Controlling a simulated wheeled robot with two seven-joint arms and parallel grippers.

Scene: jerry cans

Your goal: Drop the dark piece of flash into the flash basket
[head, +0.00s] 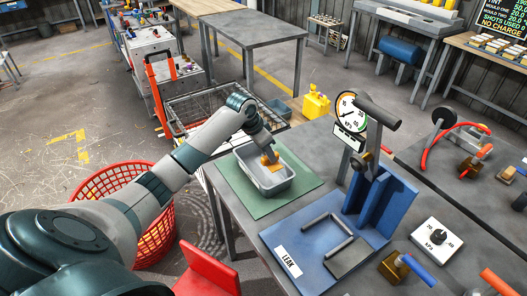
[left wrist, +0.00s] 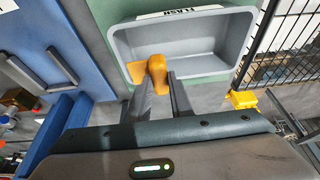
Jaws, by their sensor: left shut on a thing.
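The flash basket is a grey rectangular tub (head: 283,186) on a green mat on the workbench. In the left wrist view the tub (left wrist: 205,66) has a FLASH label on its rim. My left gripper (head: 268,150) reaches down over the tub. It is shut on an amber-orange piece of flash (head: 270,160). In the left wrist view the piece (left wrist: 157,72) sits at the fingertips, by the tub's left end, with a flatter orange part beside it. I cannot tell whether the piece touches the tub. My right gripper is not in view.
A blue LEAK fixture (head: 290,238) and a dial gauge (head: 350,108) stand right of the green mat (head: 255,207). A red lattice basket (head: 100,187) is on the floor at left. A wire cart (head: 205,102) and a yellow can (head: 316,104) are behind the bench.

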